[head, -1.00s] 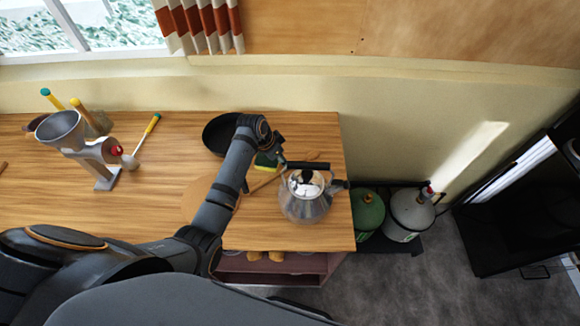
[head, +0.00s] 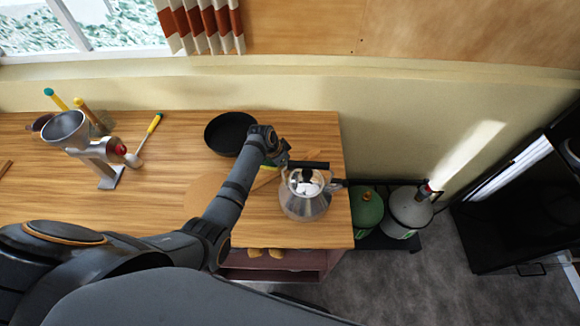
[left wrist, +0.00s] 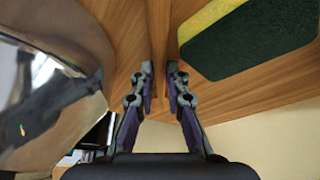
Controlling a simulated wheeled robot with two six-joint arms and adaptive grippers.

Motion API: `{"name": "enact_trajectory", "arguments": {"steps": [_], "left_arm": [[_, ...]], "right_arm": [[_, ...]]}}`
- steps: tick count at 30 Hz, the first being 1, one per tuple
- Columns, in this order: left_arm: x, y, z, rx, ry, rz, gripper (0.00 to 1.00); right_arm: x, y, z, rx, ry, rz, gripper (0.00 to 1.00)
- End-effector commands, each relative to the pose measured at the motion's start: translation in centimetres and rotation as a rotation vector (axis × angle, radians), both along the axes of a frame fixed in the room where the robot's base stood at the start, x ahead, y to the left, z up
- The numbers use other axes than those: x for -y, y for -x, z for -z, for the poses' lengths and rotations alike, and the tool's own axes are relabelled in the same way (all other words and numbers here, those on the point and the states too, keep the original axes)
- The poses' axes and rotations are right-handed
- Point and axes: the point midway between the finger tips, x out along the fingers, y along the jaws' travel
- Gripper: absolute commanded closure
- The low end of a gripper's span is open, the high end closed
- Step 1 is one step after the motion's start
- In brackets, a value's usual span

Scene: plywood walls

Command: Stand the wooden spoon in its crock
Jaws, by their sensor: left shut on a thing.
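The wooden spoon lies by the kettle at the right end of the counter, its thin pale shaft (head: 265,181) showing beside my left arm. My left gripper (head: 283,163) is down behind the kettle. In the left wrist view its fingers (left wrist: 161,80) are closed on the spoon's narrow wooden strip (left wrist: 158,35), hard to tell from the counter grain. The rest of the spoon is hidden. The crock (head: 102,128) appears to be the brownish pot at the far left, partly behind the grinder, with colored handles above it. My right gripper is out of view.
The steel kettle (head: 305,198) stands close beside my gripper and also fills the left of the wrist view (left wrist: 60,50). A yellow-green sponge (left wrist: 245,42) lies on the other side. A black pan (head: 228,132) sits behind. A metal grinder (head: 90,150) stands left; mid-counter is mostly clear.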

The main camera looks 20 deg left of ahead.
Motion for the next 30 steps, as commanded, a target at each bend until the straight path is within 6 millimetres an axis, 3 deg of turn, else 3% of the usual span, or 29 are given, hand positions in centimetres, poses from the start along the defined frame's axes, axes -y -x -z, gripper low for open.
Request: {"name": "enact_trajectory", "arguments": {"steps": [13,20,30], "left_arm": [[0.0,-0.1,-1.0,0.003,0.0,0.0,1.0],[4.1,-1.2,-0.6,0.002,0.003,0.003,1.0],[3.8,-1.3,-9.2,0.007,0.0,0.0,1.0]], "right_arm": [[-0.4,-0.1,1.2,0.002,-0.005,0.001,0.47],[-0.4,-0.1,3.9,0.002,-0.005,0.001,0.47],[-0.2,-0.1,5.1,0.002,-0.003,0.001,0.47]]}}
